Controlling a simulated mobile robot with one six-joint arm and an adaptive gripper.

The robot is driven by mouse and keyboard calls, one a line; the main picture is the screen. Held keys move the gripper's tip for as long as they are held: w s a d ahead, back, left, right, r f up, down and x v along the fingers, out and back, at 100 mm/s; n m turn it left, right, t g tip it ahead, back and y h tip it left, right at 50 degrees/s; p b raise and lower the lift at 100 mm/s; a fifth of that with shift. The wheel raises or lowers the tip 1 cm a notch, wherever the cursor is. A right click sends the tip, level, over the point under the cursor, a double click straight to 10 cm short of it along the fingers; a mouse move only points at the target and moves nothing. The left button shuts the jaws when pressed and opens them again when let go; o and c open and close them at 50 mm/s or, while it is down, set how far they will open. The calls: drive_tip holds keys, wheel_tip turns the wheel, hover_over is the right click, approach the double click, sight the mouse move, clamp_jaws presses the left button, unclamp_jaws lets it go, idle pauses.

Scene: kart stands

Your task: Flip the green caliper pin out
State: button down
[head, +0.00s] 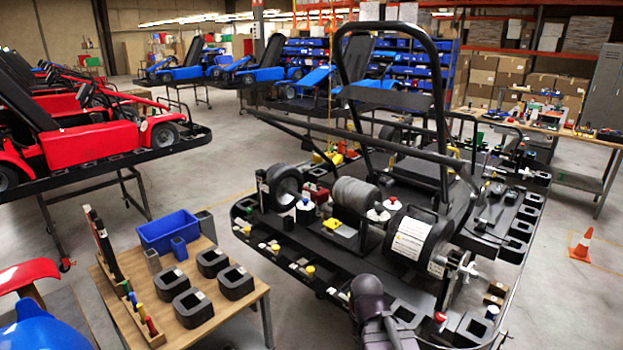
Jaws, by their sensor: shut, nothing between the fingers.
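The kart's brake disc and caliper area (458,266) is at the right end of the rear axle, beside a black drum with a white label (410,240). I cannot make out a green pin there; it is too small or hidden. My gripper (391,334) is at the bottom edge of the head view, dark and partly cut off. It is shut and empty, in front of the kart's near bumper and below the brake area in the picture. Its fingertips are hard to see.
The black kart frame and bumper (320,278) fill the middle. A wooden table (222,322) at lower left holds a blue bin (168,232), black blocks (236,282) and coloured-handled tools (142,312). An orange cone (581,246) stands right. Floor is clear between table and red kart.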

wheel_tip(320, 180, up, 6)
drive_tip(key=p, duration=0.4)
drive_tip(key=shift+s+f, duration=0.1)
